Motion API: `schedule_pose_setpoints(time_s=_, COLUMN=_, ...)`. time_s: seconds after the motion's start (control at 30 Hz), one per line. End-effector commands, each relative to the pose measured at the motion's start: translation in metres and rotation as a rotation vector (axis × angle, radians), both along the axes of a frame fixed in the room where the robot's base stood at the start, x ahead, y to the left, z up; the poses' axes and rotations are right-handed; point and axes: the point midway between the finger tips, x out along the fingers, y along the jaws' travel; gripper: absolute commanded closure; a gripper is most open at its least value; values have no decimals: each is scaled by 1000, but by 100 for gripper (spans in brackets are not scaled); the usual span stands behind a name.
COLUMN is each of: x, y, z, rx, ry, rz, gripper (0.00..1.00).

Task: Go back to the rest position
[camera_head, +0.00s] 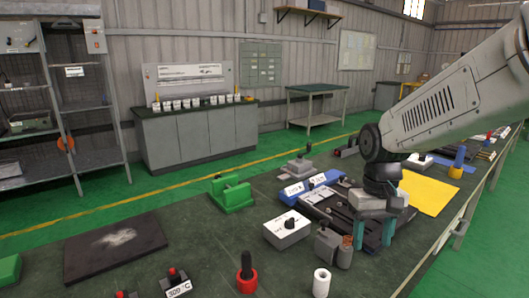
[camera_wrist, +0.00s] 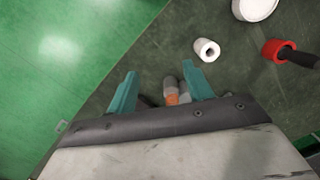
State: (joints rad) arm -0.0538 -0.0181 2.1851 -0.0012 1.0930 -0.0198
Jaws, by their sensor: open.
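My gripper (camera_head: 373,235) hangs on the bent arm at the right side of the dark workbench, above its front edge, with its teal fingers pointing down. In the wrist view the fingers (camera_wrist: 158,72) are spread apart. A grey and orange piece (camera_wrist: 172,92) shows between and beyond them, near the gripper body; I cannot tell its distance from the fingers. In the head view grey cylinders with an orange top (camera_head: 345,252) stand just left of the fingers. No object is seen clamped.
A white roll (camera_head: 321,283) and a red-based black handle (camera_head: 246,275) stand at the bench front. A white switch box (camera_head: 287,231), a green block (camera_head: 232,194) and a black mat (camera_head: 115,247) lie further left. A yellow sheet (camera_head: 428,193) lies right. Green floor surrounds the bench.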

Motion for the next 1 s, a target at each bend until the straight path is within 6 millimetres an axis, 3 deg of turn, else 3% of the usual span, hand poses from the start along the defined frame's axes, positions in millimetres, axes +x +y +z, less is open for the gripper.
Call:
schedule_pose_setpoints(time_s=0.1, x=-42, y=-5, z=17, rx=-1, ry=-7, rz=-13, gripper=49)
schedule_pose_setpoints(time_s=0.3, x=-105, y=-12, z=35, rx=-2, ry=-33, rz=-34, gripper=49)
schedule_pose_setpoints(time_s=0.6, x=-181, y=-19, z=46, rx=1, ry=-123, rz=-62, gripper=49)
schedule_pose_setpoints(time_s=0.8, x=-201, y=-21, z=53, rx=3, ry=-199, rz=-71, gripper=49)
schedule_pose_setpoints(time_s=1.0, x=-203, y=-22, z=60, rx=4, ry=-234, rz=-75, gripper=49)
